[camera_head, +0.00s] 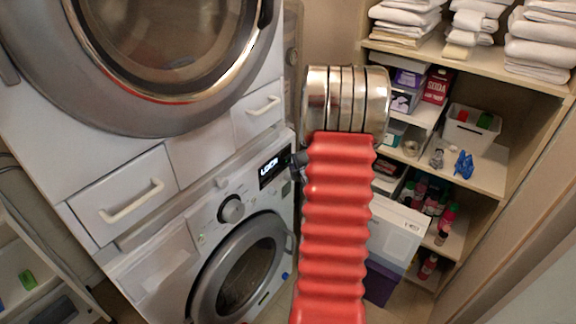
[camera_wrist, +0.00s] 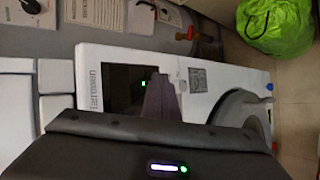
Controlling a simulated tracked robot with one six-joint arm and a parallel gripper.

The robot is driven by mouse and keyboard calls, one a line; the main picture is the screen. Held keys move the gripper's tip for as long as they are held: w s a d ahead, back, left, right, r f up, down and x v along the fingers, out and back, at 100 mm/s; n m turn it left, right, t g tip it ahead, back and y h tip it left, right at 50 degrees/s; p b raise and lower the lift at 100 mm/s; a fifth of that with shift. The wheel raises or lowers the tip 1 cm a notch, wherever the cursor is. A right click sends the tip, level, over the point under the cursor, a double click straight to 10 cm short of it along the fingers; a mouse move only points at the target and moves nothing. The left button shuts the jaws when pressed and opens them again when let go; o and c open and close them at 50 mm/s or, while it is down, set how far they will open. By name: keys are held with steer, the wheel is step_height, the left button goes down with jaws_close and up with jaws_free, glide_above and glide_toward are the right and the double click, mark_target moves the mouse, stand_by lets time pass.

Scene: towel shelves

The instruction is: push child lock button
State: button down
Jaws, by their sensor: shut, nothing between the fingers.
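In the wrist view the dark display (camera_wrist: 120,90) appears sideways on the white panel. My gripper (camera_wrist: 160,80) is shut and empty, with its dark fingers in front of the display's edge. I cannot tell whether the tips touch the panel. No child lock button can be made out; it may be too small or hidden behind the fingers. In the head view my red arm hides most of the gripper.
A second machine (camera_head: 110,105) with a large round door stands above, with drawers (camera_head: 125,195) between. Wooden shelves (camera_head: 485,170) at right hold folded towels (camera_head: 540,45), a white bin (camera_head: 470,130) and bottles. A green bag (camera_wrist: 275,25) lies on the floor in the wrist view.

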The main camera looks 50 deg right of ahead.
stand_by(0.3)
steer(key=shift+s, duration=0.6)
steer(key=shift+s+d, duration=0.15)
steer(key=shift+s, duration=1.35)
steer(key=shift+s+d, duration=0.15)
steer(key=shift+s, duration=1.3)
